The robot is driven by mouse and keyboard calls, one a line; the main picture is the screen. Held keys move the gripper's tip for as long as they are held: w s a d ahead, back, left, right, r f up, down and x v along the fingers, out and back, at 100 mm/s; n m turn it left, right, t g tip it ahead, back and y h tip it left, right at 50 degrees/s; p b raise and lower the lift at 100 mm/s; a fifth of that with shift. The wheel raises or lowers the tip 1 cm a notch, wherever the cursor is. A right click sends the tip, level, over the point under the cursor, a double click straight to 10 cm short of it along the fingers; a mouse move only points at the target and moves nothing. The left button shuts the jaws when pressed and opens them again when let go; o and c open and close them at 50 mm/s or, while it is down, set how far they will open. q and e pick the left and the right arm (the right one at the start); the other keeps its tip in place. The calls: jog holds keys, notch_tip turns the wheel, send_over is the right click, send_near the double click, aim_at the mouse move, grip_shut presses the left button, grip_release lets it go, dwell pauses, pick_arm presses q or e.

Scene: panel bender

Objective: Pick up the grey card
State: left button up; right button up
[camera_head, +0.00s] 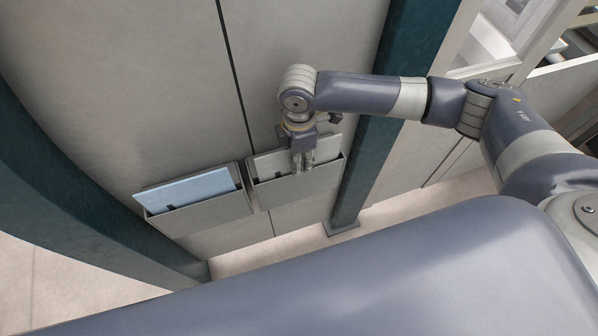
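The grey card (270,164) stands in the right-hand of two grey wall holders (300,187), with its upper part showing above the holder's front. My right gripper (304,163) points down at this holder, over the right part of the card, and hides some of it. Its fingertips are at the card's upper part. The fingers are too small here to tell whether they are open or shut, or whether they touch the card. My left gripper is not in view.
A light blue card (187,190) stands in the left-hand holder (205,214). Dark teal posts flank the grey panel (130,90), the right one (365,165) close beside the right-hand holder. Pale floor shows below.

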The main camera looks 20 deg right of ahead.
jog(key=c, duration=0.4)
grip_shut()
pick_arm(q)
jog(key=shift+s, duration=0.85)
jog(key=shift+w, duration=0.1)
pick_arm(e)
jog(key=shift+r, duration=0.1)
